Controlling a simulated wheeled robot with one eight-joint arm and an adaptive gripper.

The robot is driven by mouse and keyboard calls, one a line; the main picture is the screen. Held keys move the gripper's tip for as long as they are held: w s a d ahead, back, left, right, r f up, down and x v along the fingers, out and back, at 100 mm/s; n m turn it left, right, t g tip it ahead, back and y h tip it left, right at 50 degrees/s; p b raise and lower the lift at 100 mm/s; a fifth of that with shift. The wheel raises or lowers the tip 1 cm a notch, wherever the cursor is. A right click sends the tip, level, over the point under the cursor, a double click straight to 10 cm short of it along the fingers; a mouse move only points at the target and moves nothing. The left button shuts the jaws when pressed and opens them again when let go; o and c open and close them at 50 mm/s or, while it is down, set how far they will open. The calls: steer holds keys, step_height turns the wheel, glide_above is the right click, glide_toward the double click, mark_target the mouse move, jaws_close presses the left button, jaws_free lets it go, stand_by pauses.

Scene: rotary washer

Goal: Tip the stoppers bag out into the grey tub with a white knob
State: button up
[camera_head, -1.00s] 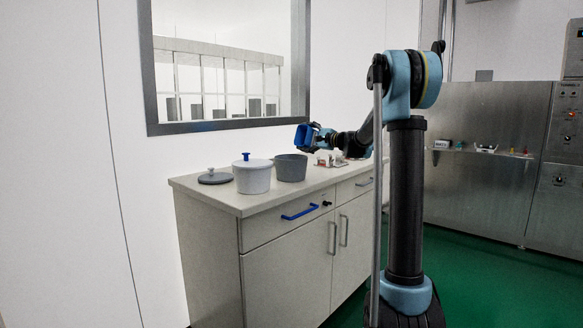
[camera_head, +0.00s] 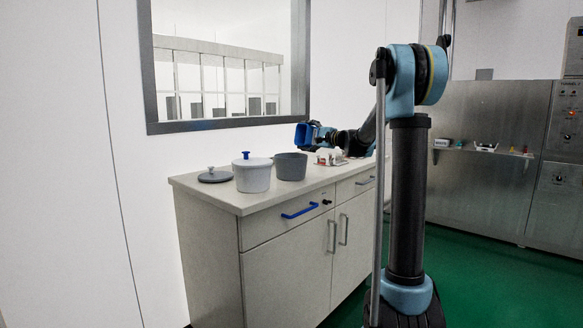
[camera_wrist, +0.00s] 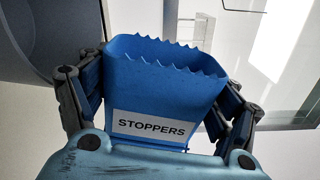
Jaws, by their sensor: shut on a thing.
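My gripper (camera_head: 318,136) is shut on the blue stoppers bag (camera_head: 303,135), one finger on each side of it. In the wrist view the bag (camera_wrist: 165,80) has a torn, open top edge and a white "STOPPERS" label; its contents do not show. The bag is held above the counter, over and slightly right of the grey tub (camera_head: 290,168), which stands open. A grey lid (camera_head: 214,176) with a pale knob lies flat at the left of the counter. The dark round rim of a tub (camera_wrist: 40,40) fills the upper left of the wrist view.
A white tub (camera_head: 252,178) closed by a white lid with a blue knob stands between the grey lid and the grey tub. Small items (camera_head: 328,157) sit on the counter right of the grey tub. A window (camera_head: 225,75) is in the wall behind.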

mark_target(300, 136)
steer(key=shift+s+a+r+n, duration=0.1)
steer(key=shift+s+a+n, duration=0.1)
steer(key=shift+s+n, duration=0.1)
steer(key=shift+s+a+r+n+p, duration=0.25)
steer(key=shift+n+p, duration=0.2)
steer(key=shift+n, duration=0.35)
stand_by(0.3)
steer(key=shift+s+a+f+n+p, duration=0.1)
steer(key=shift+s+f+n+p, duration=0.4)
steer(key=shift+n, duration=0.4)
steer(key=shift+s+a+r+n+p, duration=0.15)
steer(key=shift+s+a+n+p, duration=0.15)
steer(key=shift+n, duration=0.55)
steer(key=shift+s+a+r+n+p, duration=0.1)
steer(key=shift+s+a+n+p, duration=0.15)
steer(key=shift+n, duration=0.6)
stand_by(0.8)
steer(key=w+a+n, duration=0.2)
steer(key=w+a, duration=0.1)
steer(key=a, duration=0.2)
steer(key=shift+a, duration=0.35)
stand_by(0.4)
steer(key=shift+s+a+n, duration=0.2)
steer(key=shift+n, duration=0.4)
steer(key=r+b, duration=0.1)
steer(key=b, duration=0.6)
steer(key=shift+r, duration=0.2)
